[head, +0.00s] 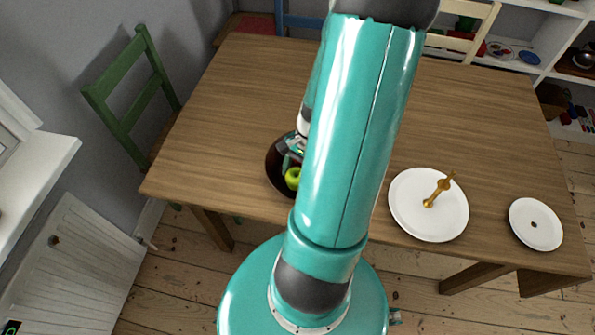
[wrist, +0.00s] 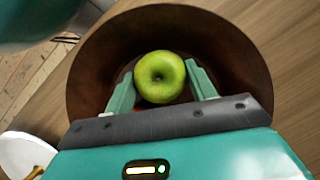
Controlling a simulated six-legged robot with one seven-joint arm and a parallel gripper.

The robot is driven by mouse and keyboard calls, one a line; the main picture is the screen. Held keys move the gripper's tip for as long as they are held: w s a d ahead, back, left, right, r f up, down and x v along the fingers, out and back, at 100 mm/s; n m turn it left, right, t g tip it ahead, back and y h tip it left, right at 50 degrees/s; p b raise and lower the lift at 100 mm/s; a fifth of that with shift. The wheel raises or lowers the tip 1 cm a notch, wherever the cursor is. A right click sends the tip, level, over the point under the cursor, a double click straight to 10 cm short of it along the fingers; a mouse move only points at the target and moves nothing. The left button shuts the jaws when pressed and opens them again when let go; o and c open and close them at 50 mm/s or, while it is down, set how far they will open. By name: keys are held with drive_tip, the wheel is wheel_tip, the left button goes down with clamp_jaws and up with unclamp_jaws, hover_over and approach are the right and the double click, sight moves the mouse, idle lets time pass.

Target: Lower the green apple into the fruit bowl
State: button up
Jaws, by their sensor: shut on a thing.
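The green apple (wrist: 160,77) sits between the two fingers of my gripper (wrist: 161,82) in the wrist view, with the fingers shut on its sides. Behind it the dark brown fruit bowl (wrist: 90,62) fills most of the picture, and the apple shows within the outline of its rim. In the head view the apple (head: 293,178) appears over the bowl (head: 276,178), near its front. My arm hides the bowl's right part and most of my gripper there. I cannot tell whether the apple touches the bowl's bottom.
The bowl stands on a wooden table (head: 480,120), near its front edge. To the right are a white plate (head: 410,215) with a golden-brown object (head: 438,190) on it and a smaller white plate (head: 535,238). A green chair (head: 130,95) stands at the left. The table's back right is clear.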

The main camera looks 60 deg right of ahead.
drive_tip(key=shift+f, duration=0.1)
drive_tip(key=o, duration=1.1)
drive_tip(key=v, duration=1.4)
drive_tip(key=shift+f, duration=0.1)
